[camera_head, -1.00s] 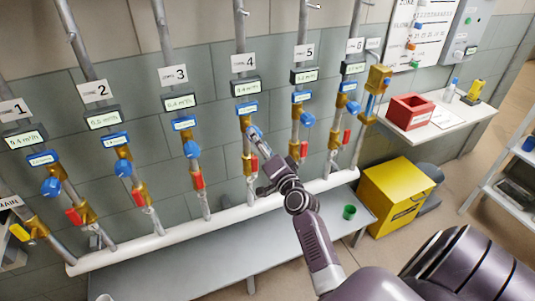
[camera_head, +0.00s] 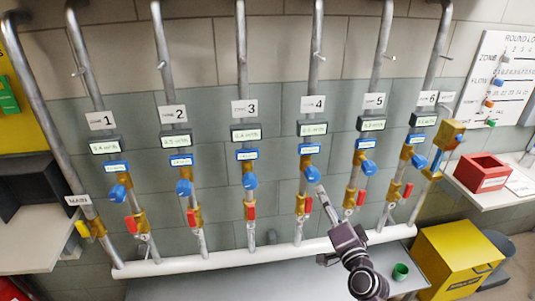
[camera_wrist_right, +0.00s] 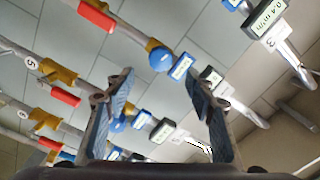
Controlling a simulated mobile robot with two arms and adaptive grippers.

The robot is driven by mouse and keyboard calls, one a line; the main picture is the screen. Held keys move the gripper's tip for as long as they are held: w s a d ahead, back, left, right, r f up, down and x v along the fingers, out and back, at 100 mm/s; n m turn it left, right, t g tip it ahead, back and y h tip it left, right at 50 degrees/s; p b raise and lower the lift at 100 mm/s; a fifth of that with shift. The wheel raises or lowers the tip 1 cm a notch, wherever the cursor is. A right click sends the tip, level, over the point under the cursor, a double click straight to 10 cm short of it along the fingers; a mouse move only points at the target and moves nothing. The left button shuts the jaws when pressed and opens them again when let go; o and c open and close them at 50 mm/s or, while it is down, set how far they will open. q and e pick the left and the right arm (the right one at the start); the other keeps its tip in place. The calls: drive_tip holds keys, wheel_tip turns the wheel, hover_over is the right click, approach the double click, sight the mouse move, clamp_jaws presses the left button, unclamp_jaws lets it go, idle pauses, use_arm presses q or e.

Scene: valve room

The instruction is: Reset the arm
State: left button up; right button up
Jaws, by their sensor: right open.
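My right arm comes in from the bottom of the head view. Its gripper (camera_head: 324,195) is in front of the pipes, at the right of pipe 4's valves. In the right wrist view the two fingers (camera_wrist_right: 160,88) are spread wide, with nothing between them held. Beyond them show a round blue knob (camera_wrist_right: 161,59) and its blue label (camera_wrist_right: 181,67), apart from the fingertips. In the head view, pipe 4's blue knob (camera_head: 311,174) is just above left of the gripper tip. My left gripper is not in view.
Several numbered pipes with blue knobs and red-handled valves line the wall above a white horizontal pipe (camera_head: 200,261). A yellow bin (camera_head: 458,262), red box (camera_head: 482,173) and green cup (camera_head: 400,271) are at the right. A grey shelf (camera_head: 30,235) is at the left.

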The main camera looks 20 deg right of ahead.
drive_tip(key=s+a+f+n+g+y, duration=0.1)
drive_tip(key=s+a+f+n+g, duration=0.2)
drive_tip(key=f, duration=0.9)
drive_tip(key=s+a+f+n+g+y, duration=0.15)
drive_tip(key=s+a+f, duration=0.3)
drive_tip(key=f, duration=0.85)
drive_tip(key=s+a+f+n+g+y, duration=0.1)
drive_tip(key=s+a+f+n+g, duration=0.3)
drive_tip(key=f, duration=0.8)
drive_tip(key=s+a+f+n+g, duration=0.1)
drive_tip(key=s+a+f+g, duration=0.1)
drive_tip(key=s+f, duration=0.4)
drive_tip(key=s+a+f+n+g, duration=0.1)
drive_tip(key=s+a+f+n, duration=0.15)
drive_tip(key=s+f, duration=0.45)
drive_tip(key=s+f+n+g, duration=0.2)
drive_tip(key=s+f, duration=0.2)
drive_tip(key=s, duration=0.7)
drive_tip(key=s+f+n+g, duration=0.2)
drive_tip(key=s+f+g, duration=0.1)
drive_tip(key=s, duration=0.9)
drive_tip(key=shift+a+f+n, duration=0.25)
drive_tip(key=shift+f+n, duration=0.15)
drive_tip(key=shift+f, duration=0.4)
